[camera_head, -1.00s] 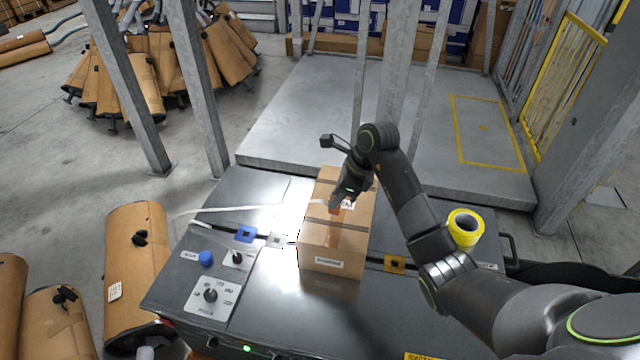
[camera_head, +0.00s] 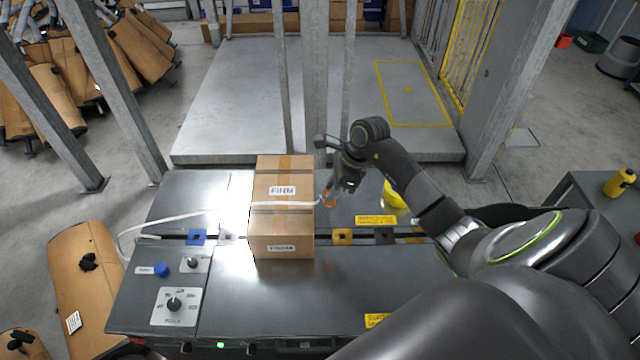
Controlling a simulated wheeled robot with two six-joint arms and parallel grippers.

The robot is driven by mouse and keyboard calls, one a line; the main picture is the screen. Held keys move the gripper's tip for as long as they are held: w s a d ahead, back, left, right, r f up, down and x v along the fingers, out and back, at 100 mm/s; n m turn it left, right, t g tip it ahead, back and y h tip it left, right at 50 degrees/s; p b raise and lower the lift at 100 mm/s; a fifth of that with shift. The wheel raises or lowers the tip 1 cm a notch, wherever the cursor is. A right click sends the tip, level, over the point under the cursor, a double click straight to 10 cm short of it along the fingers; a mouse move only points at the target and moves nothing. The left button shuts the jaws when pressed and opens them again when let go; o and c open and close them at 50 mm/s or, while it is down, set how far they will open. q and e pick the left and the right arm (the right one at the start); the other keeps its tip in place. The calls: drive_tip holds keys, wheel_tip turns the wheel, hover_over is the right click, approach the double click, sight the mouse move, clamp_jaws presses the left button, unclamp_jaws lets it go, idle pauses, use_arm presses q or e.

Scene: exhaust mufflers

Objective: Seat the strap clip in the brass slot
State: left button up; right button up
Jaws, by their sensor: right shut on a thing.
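My right gripper (camera_head: 334,190) is shut on a small orange strap clip (camera_head: 329,201), just right of the cardboard box (camera_head: 283,240) and above the dark bench. A white strap (camera_head: 215,211) runs from the left, across the box, to the clip. The brass slot (camera_head: 342,236) is a yellow-brown square with a dark centre on the bench's rail. It lies just right of the box, below and slightly right of the clip, which is apart from it. The fingers partly cover the clip. My left gripper is not in view.
A dark slot piece (camera_head: 385,236) sits right of the brass one; a blue slot piece (camera_head: 197,237) is left of the box. A yellow tape roll (camera_head: 394,197) stands behind my right forearm. A knob panel (camera_head: 175,306) is at the front left.

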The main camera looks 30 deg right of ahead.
drive_tip(key=s+d+f+b, duration=0.2)
drive_tip(key=d+f+b, duration=0.1)
drive_tip(key=f+b, duration=0.6)
drive_tip(key=shift+d+f+b, duration=0.35)
drive_tip(key=shift+f+b, duration=0.05)
drive_tip(key=shift+f, duration=0.5)
drive_tip(key=shift+f, duration=0.1)
wheel_tip(320, 180, down, 5)
drive_tip(key=b, duration=0.5)
drive_tip(key=shift+r, duration=0.2)
drive_tip(key=shift+b, duration=0.5)
idle(0.6)
drive_tip(key=shift+b, duration=0.4)
idle(0.6)
